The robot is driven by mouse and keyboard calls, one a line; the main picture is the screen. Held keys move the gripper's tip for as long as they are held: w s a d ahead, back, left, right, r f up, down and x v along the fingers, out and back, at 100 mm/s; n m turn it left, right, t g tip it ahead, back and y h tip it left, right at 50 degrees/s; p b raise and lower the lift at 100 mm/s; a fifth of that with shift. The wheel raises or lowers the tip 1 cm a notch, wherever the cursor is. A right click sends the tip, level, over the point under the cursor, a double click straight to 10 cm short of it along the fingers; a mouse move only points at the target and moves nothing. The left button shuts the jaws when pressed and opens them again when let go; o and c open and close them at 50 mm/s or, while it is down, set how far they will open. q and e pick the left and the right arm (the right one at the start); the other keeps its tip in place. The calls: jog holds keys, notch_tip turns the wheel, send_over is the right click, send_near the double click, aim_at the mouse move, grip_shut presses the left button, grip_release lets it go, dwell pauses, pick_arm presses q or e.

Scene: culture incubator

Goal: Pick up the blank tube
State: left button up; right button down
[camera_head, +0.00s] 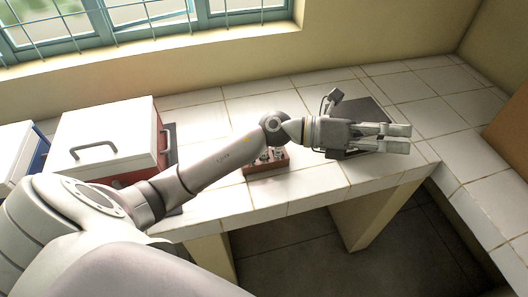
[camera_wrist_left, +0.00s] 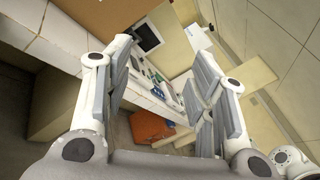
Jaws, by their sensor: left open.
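My left gripper (camera_head: 408,138) reaches across the tiled counter from the left, pointing right, with its two fingers apart and nothing between them. The left wrist view also shows the open left gripper (camera_wrist_left: 163,62), with a gap between the fingers. A small brown rack (camera_head: 268,167) with tube-like items stands on the counter, partly hidden under my left forearm. The gripper is to the right of this rack and apart from it. I cannot tell which item in it is the blank tube. My right gripper is not in view.
A white box with a handle (camera_head: 108,140) stands on the counter at the left. A dark flat device (camera_head: 372,112) lies beneath and behind my left gripper. The wrist view shows a screen (camera_wrist_left: 147,37) and an orange box (camera_wrist_left: 152,127). Tiles (camera_head: 425,95) at the right are clear.

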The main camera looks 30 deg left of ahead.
pick_arm(q)
jog(key=w+a+f+m+g+y, duration=0.2)
jog(key=a+f+m+g+y, duration=0.35)
jog(key=a+f+y, duration=0.45)
jog(key=a+y, duration=0.2)
jog(key=a, duration=0.4)
jog(key=a+g+y, duration=0.1)
jog(key=a+y, duration=0.1)
jog(key=a, duration=0.5)
jog(key=a+f+g+y, duration=0.1)
jog(key=a+y, duration=0.2)
jog(key=a, duration=0.4)
jog(key=shift+s+f+m, duration=0.1)
jog(key=shift+s+m, duration=0.15)
jog(key=shift+s+a+f, duration=0.1)
jog(key=shift+f, duration=0.25)
notch_tip(320, 180, down, 4)
jog(key=shift+f+p, duration=0.2)
jog(key=shift+p, duration=0.55)
jog(key=shift+s+f+p, duration=0.1)
jog(key=shift+f+p, duration=0.35)
jog(key=f, duration=0.1)
jog(key=f+p, duration=0.2)
jog(key=f, duration=0.1)
jog(key=shift+s+d+f, duration=0.1)
jog(key=shift+d, duration=0.15)
jog(key=shift+f, duration=0.2)
jog(key=c, duration=1.1)
